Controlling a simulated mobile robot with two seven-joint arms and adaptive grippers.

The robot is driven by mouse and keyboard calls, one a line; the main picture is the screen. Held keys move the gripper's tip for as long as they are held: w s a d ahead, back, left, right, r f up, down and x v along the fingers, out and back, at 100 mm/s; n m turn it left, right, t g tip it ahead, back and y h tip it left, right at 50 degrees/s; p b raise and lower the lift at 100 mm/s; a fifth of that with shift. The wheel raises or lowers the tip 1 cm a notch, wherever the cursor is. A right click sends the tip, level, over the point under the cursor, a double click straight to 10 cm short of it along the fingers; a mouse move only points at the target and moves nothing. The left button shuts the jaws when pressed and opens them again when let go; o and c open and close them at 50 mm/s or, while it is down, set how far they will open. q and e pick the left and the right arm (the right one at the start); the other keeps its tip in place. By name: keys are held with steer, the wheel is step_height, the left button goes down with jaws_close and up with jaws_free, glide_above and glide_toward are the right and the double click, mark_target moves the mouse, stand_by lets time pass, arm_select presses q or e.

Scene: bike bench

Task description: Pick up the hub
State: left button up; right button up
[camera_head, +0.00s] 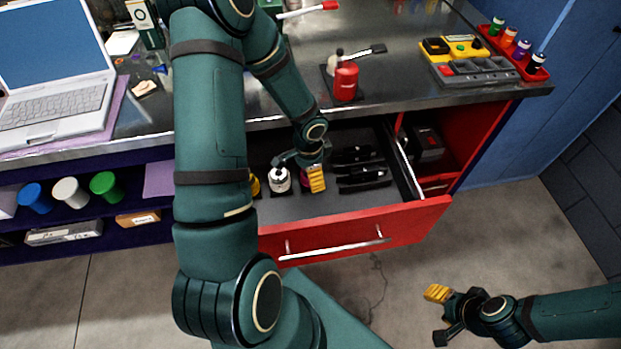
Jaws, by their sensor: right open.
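The red-fronted drawer (410,215) under the bench is pulled open. In it stands a silver-white round part (280,182) that looks like a hub. A yellow part (254,187) is to its left, mostly hidden by my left arm. A dark purple part is to its right, partly behind my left gripper. I cannot tell which one is the task's hub. My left gripper (301,172) points down into the drawer over these parts, its fingers apart; contact is unclear. My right gripper (441,314) is open and empty, above the floor in front of the drawer.
Black tools (362,170) lie in the drawer's right half. A red bottle (346,82), a laptop (55,75) and a grey-yellow organizer (470,65) stand on the bench. Coloured cups (70,193) sit on the left shelf.

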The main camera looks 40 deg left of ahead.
arm_select(q)
steer(key=c, duration=1.4)
steer(key=shift+r, duration=0.15)
